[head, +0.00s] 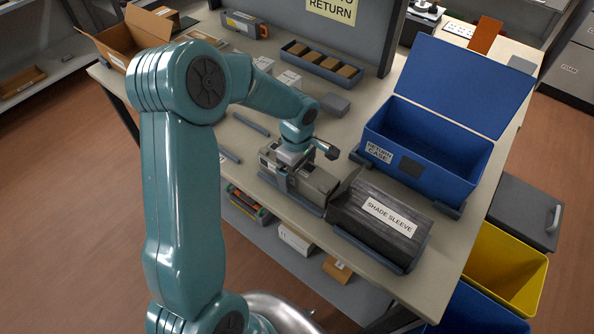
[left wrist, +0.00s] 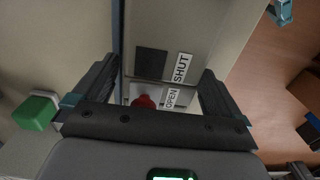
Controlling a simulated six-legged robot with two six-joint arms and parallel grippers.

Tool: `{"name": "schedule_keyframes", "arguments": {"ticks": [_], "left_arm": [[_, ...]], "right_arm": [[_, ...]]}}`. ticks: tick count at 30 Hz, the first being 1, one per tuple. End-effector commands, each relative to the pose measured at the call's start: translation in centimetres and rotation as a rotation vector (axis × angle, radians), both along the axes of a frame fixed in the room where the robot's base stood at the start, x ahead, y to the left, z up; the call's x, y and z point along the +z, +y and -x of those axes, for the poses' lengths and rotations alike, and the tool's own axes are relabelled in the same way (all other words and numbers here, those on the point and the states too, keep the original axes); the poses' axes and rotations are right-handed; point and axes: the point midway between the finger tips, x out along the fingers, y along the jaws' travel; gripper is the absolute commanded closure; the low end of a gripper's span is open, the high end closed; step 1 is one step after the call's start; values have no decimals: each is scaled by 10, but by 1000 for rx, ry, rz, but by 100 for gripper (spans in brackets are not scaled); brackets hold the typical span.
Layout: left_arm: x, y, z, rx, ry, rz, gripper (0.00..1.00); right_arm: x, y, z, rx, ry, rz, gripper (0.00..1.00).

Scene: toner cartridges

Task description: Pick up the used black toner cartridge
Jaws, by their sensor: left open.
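My left gripper (head: 290,160) is over a grey box-like unit (head: 318,184) in a dark cradle at the table's front edge. In the left wrist view my left gripper (left wrist: 159,72) is open, its dark fingers spread on either side of the unit's face (left wrist: 195,30). That face has SHUT and OPEN labels, a dark square and a red knob (left wrist: 143,102). The unit may be the used toner cartridge; no label confirms this. Whether the fingers touch it cannot be told. My right gripper is not in view.
A black SHADE SLEEVE (head: 365,214) lies right of the unit. An open blue RETURN CASE (head: 432,172) stands behind it. A compartmented tray (head: 322,66) and another cartridge-like item (head: 245,25) are farther back. A green block (left wrist: 35,112) sits left in the wrist view.

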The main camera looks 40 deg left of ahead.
Motion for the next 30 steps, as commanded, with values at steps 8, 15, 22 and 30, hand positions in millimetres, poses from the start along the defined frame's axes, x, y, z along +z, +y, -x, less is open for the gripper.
{"name": "schedule_keyframes", "arguments": {"ticks": [8,15,22,30], "left_arm": [[0,0,0,0,0,0,47],[1,0,0,0,-1,0,72],[10,0,-1,1,-3,-1,72],[61,0,-1,-1,-8,-3,72]], "right_arm": [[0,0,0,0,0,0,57],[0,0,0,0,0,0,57],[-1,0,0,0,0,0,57],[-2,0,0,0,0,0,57]]}}
